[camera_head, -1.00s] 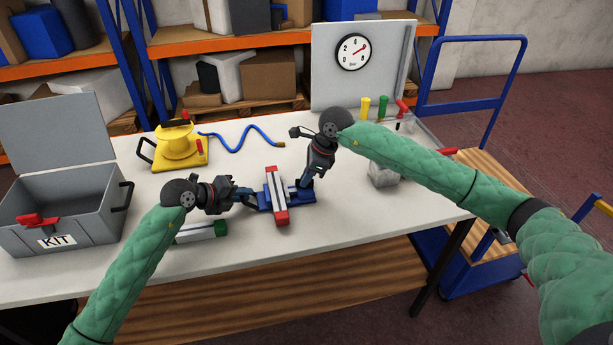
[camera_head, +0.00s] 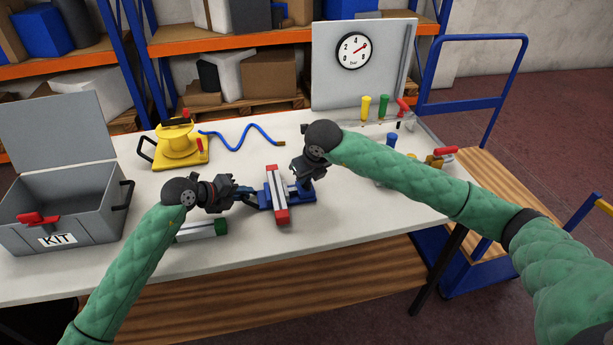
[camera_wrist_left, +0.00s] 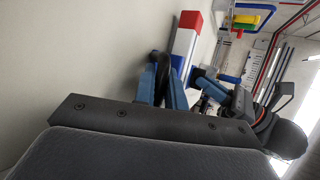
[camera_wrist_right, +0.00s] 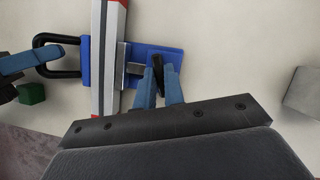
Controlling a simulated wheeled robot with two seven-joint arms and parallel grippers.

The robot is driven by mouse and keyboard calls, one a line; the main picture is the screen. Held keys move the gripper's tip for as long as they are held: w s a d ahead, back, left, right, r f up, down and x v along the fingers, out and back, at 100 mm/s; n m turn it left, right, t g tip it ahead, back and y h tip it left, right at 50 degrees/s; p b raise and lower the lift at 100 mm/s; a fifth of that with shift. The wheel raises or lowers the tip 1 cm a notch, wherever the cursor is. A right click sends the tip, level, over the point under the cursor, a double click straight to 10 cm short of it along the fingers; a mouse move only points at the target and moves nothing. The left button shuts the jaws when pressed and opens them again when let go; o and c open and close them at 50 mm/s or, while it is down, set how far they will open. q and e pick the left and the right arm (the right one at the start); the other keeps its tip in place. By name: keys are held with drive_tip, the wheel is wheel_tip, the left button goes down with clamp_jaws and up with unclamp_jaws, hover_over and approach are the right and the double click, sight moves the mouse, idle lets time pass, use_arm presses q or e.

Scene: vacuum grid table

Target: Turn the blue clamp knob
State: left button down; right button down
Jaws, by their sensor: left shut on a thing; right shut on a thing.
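A blue clamp (camera_head: 302,196) sits on the table and holds a grey bar (camera_head: 277,202) with red ends. The clamp also shows in the right wrist view (camera_wrist_right: 160,53), with a black loop handle (camera_wrist_right: 41,54) at its left end. My left gripper (camera_head: 250,195) is shut on that loop handle. My right gripper (camera_head: 304,186) is shut on the black knob (camera_wrist_right: 157,70) at the clamp's other end. The fingers hide part of the knob. In the left wrist view the bar (camera_wrist_left: 183,46) rises just beyond my left fingers.
A grey kit box (camera_head: 75,215) stands open at the left. A yellow reel (camera_head: 178,147) with a blue hose is behind. A green-capped piece (camera_head: 221,227) lies in front of my left gripper. A gauge panel (camera_head: 330,80) and coloured handles (camera_head: 384,105) stand at the back right.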

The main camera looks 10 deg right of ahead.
drive_tip(key=m+h, duration=0.1)
drive_tip(key=m, duration=0.3)
drive_tip(key=shift+a+m+h, duration=0.15)
drive_tip(key=shift+m+h, duration=0.15)
drive_tip(key=shift+h, duration=0.1)
drive_tip(key=m, duration=0.2)
drive_tip(key=m+h, duration=0.1)
drive_tip(key=m, duration=0.1)
drive_tip(key=shift+a+m+h, duration=0.15)
drive_tip(key=shift+m+h, duration=0.15)
drive_tip(key=m+h, duration=0.1)
drive_tip(key=m, duration=0.2)
drive_tip(key=m+g+h, duration=0.1)
drive_tip(key=m, duration=0.2)
drive_tip(key=shift+w+a+r+g, duration=0.1)
drive_tip(key=shift+w+g, duration=0.05)
drive_tip(key=shift+g, duration=0.15)
drive_tip(key=shift+m+g, duration=0.5)
drive_tip(key=shift+m, duration=0.8)
drive_tip(key=c, duration=1.5)
unclamp_jaws()
